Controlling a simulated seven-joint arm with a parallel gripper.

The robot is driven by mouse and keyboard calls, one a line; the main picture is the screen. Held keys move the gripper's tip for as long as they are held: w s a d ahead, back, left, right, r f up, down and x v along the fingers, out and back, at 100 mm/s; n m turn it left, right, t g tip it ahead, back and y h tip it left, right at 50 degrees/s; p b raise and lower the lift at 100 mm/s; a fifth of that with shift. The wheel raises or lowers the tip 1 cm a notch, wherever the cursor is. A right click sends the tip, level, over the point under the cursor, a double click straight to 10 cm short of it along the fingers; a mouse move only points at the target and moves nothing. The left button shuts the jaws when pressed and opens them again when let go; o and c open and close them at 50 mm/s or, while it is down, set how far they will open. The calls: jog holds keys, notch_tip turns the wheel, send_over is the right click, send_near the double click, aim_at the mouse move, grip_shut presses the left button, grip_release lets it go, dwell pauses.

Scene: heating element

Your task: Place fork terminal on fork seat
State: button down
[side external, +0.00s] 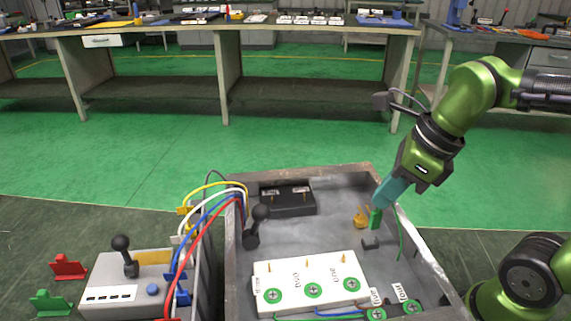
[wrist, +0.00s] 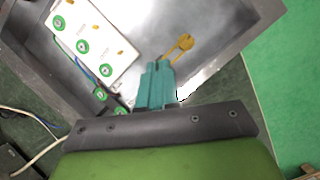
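The yellow fork terminal (side external: 361,217) is a small two-pronged piece at the right side of the grey tray. The grip itself is partly hidden. Which part is the fork seat is unclear; the white block (side external: 300,270) carries green-ringed screws and small brass posts.
The tray's right wall (side external: 425,255) is close to my gripper. A black block (side external: 288,200) sits at the back, and a black lever (side external: 256,228) at the left. A control box (side external: 125,280) with coloured cables stands left of the tray.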

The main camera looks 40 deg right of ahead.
aim_at(382, 213)
jog(key=shift+f, duration=2.1)
jog(key=c, duration=1.4)
grip_release()
jog(key=shift+f, duration=0.15)
jog(key=v, duration=1.2)
jog(key=w+d+f+n+t, duration=0.1)
jog(key=f+n, duration=0.1)
jog(key=n, duration=0.7)
jog(key=w+d+f+n+t, duration=0.1)
jog(key=w+f+n, duration=0.1)
jog(key=n, duration=0.7)
jog(key=w+d+f+n+t, duration=0.1)
jog(key=w+f+n, duration=0.1)
jog(key=n, duration=0.7)
jog(key=shift+w+d+f, duration=0.15)
jog(key=shift+d, duration=0.1)
